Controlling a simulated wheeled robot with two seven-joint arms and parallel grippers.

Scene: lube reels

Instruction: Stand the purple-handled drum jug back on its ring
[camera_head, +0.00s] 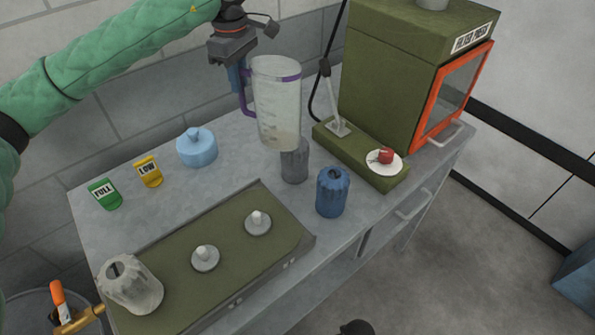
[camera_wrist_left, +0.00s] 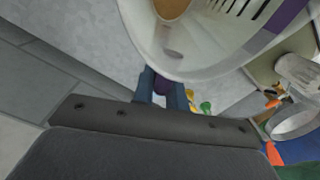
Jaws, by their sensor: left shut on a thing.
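The drum jug (camera_head: 277,105) is a clear, upright vessel with a purple band near its rim and a purple handle (camera_head: 243,103). A little pale tan liquid shows near its bottom. My left gripper (camera_head: 238,82) is shut on the purple handle, at the jug's left side. In the left wrist view, the blue fingers (camera_wrist_left: 163,88) close on the handle below the jug's clear wall (camera_wrist_left: 190,62). The jug appears held above the bench, overlapping a grey cylinder in the picture. I cannot make out its ring. My right gripper is not in view.
A grey cylinder (camera_head: 294,165) and blue ribbed container (camera_head: 332,195) stand near the jug. The green filter press (camera_head: 390,80) is right, a pegged green tray (camera_head: 175,270) in front. A light-blue lidded pot (camera_head: 197,148) sits left. Bare bench (camera_head: 160,205) lies between.

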